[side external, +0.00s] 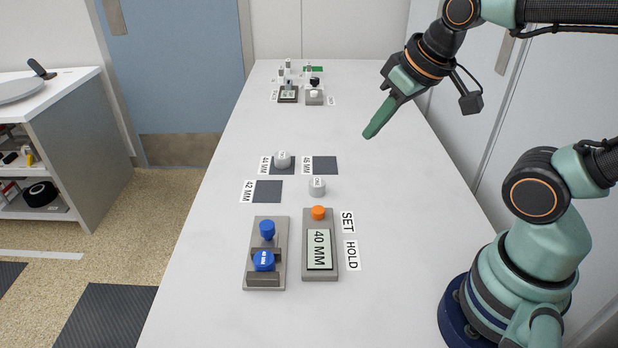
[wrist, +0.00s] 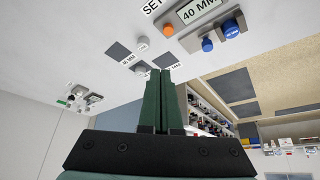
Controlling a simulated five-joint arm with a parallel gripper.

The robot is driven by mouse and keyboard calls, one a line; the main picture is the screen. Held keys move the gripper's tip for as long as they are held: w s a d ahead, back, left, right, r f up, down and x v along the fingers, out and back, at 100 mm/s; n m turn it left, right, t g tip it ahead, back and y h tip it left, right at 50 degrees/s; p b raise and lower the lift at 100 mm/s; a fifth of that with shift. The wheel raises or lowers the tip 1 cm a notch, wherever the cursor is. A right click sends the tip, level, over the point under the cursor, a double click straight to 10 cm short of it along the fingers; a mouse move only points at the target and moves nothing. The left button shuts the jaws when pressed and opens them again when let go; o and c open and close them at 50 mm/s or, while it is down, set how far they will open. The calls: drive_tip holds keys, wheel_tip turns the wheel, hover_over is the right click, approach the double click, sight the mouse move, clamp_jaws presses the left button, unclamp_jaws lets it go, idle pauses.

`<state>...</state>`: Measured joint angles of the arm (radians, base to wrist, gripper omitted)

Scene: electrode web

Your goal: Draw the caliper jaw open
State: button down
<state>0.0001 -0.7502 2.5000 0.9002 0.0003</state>
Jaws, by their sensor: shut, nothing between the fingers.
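The caliper (side external: 279,276) is a grey plate with raised blocks at the near front of the table. A blue knob (side external: 267,229) stands on its far part. A blue round piece with white lettering (side external: 263,261) sits by the blocks nearer the front; whether the jaw touches it I cannot tell. Beside it a grey unit has a display (side external: 319,250) reading 40 MM and an orange button (side external: 318,212). My gripper (side external: 368,135) is shut and empty, above the table's right side, well behind the caliper. The wrist view shows its fingers (wrist: 160,75) together, with the blue knob (wrist: 207,45) beyond.
One white cylinder (side external: 282,159) stands on or at a dark pad; another (side external: 317,186) stands off the pads. The dark pads (side external: 268,192) carry mm labels. Small devices (side external: 288,93) stand at the far end.

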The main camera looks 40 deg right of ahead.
drive_tip(key=c, duration=0.9)
unclamp_jaws()
drive_tip(key=shift+w, duration=0.1)
drive_tip(key=o, duration=0.4)
drive_tip(key=shift+w+a, duration=0.25)
drive_tip(key=n+g, duration=0.6)
hover_over(267, 224)
wheel_tip(267, 224, down, 9)
wheel_tip(267, 224, down, 12)
drive_tip(key=shift+r, duration=0.15)
clamp_jaws()
